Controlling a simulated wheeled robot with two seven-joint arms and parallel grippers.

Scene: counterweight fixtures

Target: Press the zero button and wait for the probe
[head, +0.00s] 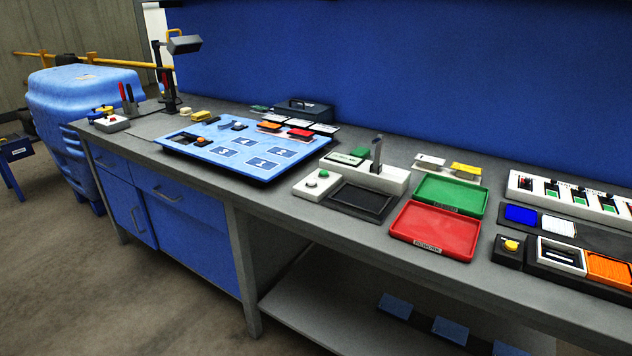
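A white control box (316,184) stands on the bench near the middle of the head view. It has a green button (323,174) and a smaller dark round spot on top. Right behind it is a white fixture block (392,181) with a grey upright post (377,154), which may be the probe, and a green-faced display (344,158). A dark, empty-looking tray (362,201) lies in front of the block. I cannot read which button is marked zero. Neither of my grippers is in view.
A green tray (449,193) and a red tray (436,231) lie to the right. Further right is a black box with a yellow button (511,245). A blue numbered board (233,146) lies left, with a desk lamp (170,80) beyond. The bench front edge is clear.

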